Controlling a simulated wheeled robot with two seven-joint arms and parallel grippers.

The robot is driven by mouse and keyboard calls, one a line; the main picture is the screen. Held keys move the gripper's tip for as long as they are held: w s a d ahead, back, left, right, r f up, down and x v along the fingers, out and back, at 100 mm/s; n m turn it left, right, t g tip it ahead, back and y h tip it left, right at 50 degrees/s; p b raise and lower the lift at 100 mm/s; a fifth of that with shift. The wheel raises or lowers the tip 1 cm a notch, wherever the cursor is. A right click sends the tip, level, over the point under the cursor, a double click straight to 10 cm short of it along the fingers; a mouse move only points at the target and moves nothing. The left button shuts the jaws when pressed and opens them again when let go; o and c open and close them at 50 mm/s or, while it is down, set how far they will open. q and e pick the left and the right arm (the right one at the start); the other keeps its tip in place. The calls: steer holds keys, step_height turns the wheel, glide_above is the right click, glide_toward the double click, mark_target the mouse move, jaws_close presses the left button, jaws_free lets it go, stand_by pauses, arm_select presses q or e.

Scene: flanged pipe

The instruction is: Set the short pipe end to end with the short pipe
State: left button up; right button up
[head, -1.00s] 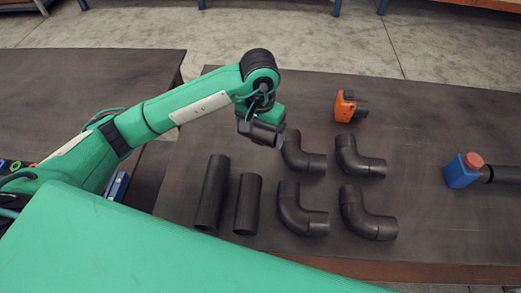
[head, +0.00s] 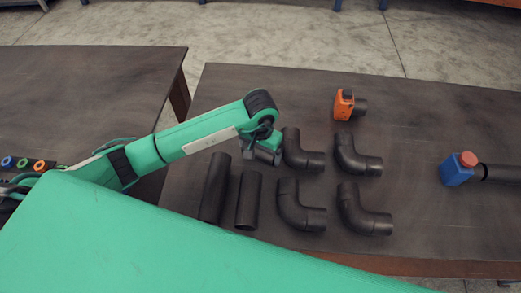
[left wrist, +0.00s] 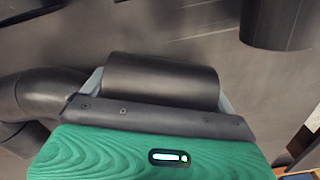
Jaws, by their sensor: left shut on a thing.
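My left gripper (head: 263,151) is above the table, just left of the far-left elbow. In the left wrist view its fingers (left wrist: 160,88) are shut on a short black pipe (left wrist: 160,79), one finger at each side. In the head view this pipe is mostly hidden by the gripper. A black straight pipe (head: 249,201) lies on the table below the gripper in the picture, with a longer one (head: 215,188) to its left. I cannot tell which of them shows at the top right of the left wrist view (left wrist: 280,22). My right gripper is out of view.
Several black elbows (head: 302,206) lie right of the straight pipes; one (left wrist: 45,95) shows near the held pipe. An orange block with a black stub (head: 344,106) is at the back. A blue block with red knob (head: 457,170) holds a black pipe (head: 500,173) at right.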

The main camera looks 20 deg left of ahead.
arm_select(q)
steer(key=shift+f+b, duration=0.2)
steer(key=shift+b, duration=0.1)
steer(key=o, duration=0.9)
steer(key=shift+r, duration=0.1)
steer(key=shift+o, duration=0.2)
steer(key=shift+r, duration=0.1)
